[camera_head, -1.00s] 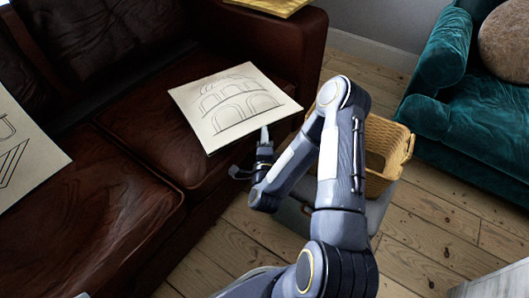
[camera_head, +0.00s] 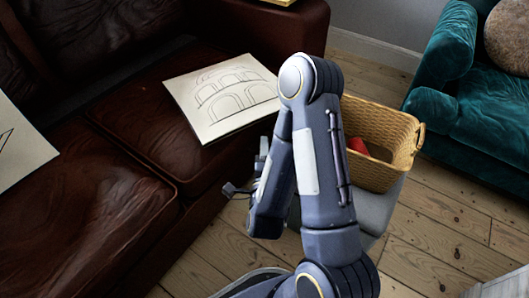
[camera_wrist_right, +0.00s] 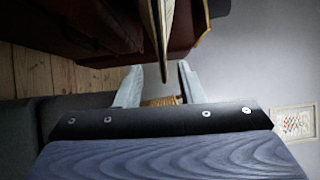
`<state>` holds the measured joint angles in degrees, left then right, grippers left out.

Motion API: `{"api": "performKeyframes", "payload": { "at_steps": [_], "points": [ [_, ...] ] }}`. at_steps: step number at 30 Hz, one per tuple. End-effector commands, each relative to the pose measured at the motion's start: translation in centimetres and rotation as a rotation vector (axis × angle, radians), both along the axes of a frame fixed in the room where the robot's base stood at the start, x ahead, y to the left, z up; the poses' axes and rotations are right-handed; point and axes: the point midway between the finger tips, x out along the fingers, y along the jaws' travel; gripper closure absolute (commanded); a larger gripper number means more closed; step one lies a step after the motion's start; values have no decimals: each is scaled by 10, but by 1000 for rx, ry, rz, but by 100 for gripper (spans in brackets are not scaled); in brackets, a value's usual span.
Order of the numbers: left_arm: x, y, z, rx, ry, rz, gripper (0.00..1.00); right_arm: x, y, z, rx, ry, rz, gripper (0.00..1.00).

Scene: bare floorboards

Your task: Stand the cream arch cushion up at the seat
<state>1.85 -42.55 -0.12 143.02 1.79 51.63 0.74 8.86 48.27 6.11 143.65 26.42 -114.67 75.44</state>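The cream arch cushion (camera_head: 222,97), a thin square with dark arch line drawings, lies flat on the right part of the brown leather sofa seat (camera_head: 140,118). Its near right corner is by my right forearm. My right gripper (camera_head: 248,172) is beside the sofa's front, just below the cushion's near edge, and partly hidden by my arm. In the right wrist view the fingers (camera_wrist_right: 160,88) are wide apart. A thin pale edge, seemingly the cushion's (camera_wrist_right: 160,40), points into the gap between them, with space on both sides. My left gripper is out of view.
A wicker basket (camera_head: 395,135) with a red item (camera_head: 357,146) in it stands right of my arm. Another cream cushion with black lines (camera_head: 18,150) lies at the left. A teal sofa (camera_head: 490,125) is at the right. Floorboards (camera_head: 435,235) are clear in front.

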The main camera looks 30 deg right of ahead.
Motion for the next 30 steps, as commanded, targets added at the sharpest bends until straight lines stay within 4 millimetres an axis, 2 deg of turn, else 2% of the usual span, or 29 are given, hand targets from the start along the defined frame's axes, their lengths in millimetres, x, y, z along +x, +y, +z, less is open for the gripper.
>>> {"api": "performKeyframes", "payload": {
  "at_steps": [4,8,12,16,20,24,30],
  "points": [
    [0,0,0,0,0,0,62,4,-1,4,3,27,14,65],
    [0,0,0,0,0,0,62,20,2,12,6,144,92,65],
    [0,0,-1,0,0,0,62,32,18,28,-44,331,276,65],
    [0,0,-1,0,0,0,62,24,41,47,-149,494,491,65],
    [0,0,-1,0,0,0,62,-5,63,65,-305,638,721,65],
    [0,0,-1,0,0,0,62,-57,80,80,-514,780,967,65],
    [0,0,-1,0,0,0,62,-139,87,85,-772,935,1248,65]
  ]
}}
